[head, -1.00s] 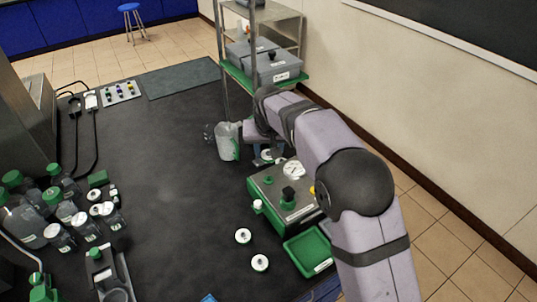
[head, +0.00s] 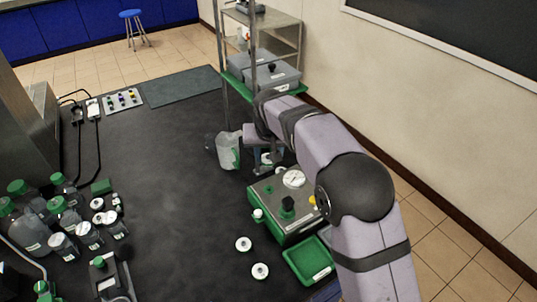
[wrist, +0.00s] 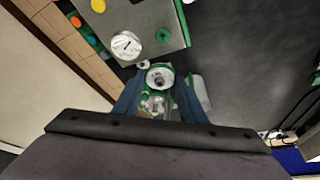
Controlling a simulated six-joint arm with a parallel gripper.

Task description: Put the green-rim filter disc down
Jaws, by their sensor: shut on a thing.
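My gripper (head: 264,157) is over the bench, just behind the green and grey pump box. In the wrist view, my gripper (wrist: 160,92) is shut on a small round disc (wrist: 160,77) with a pale face and a grey centre. The disc also shows under the fingers in the head view (head: 267,159). Its rim is mostly hidden, with some green close by. I cannot tell whether it touches the bench.
The pump box (head: 268,203) with a gauge (head: 293,178) stands close in front. A clear jug (head: 228,152) is just left of my gripper. Two white discs (head: 243,244) (head: 260,270) and a green tray (head: 308,260) are nearer. The bench middle is clear.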

